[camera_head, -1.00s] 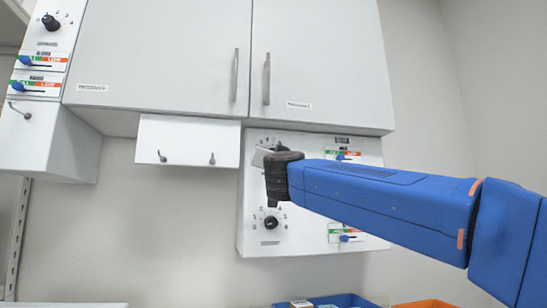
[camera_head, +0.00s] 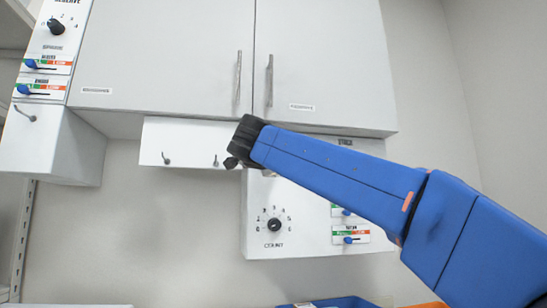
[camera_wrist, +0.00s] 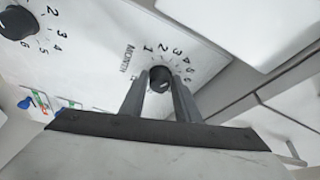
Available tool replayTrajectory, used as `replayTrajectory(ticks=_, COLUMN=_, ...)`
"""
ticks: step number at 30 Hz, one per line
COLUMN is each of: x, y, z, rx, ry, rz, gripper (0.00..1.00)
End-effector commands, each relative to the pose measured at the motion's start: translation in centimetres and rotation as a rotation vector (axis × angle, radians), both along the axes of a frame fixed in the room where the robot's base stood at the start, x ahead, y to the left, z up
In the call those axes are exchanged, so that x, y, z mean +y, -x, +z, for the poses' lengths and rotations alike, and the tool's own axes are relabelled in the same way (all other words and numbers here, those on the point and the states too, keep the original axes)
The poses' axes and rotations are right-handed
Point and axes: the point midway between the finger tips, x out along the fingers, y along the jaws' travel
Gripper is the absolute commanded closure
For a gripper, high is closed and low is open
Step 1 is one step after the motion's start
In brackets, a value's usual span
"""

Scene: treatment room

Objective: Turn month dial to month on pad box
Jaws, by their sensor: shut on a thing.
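The month dial (camera_wrist: 160,79) is a round black knob on a white panel (camera_wrist: 95,45), with the word MONTH and numbers 1 to 6 beside it in the wrist view. My gripper (camera_wrist: 159,92) has its two grey fingers on either side of this knob and is shut on it. I cannot tell which number the knob points to. In the head view my gripper (camera_head: 233,162) is in front of the panel's upper left, and my arm hides the month dial. I cannot make out a pad box with a month on it.
A second black dial, marked COUNT (camera_head: 274,225), sits low on the same panel, with blue sliders (camera_head: 348,240) to its right. White cabinets (camera_head: 330,60) hang above. A hook rail (camera_head: 185,140) is left of my gripper. A blue bin (camera_head: 345,302) shows at the bottom.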

Motion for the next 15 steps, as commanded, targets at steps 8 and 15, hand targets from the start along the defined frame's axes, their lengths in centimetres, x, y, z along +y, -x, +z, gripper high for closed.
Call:
replayTrajectory(ticks=8, x=0.11, y=-0.07, z=0.25, rx=0.067, ry=-0.230, rz=-0.001, gripper=0.93)
replayTrajectory(ticks=15, x=0.07, y=-0.06, z=0.46, rx=0.109, ry=-0.376, rz=-0.001, gripper=0.93)
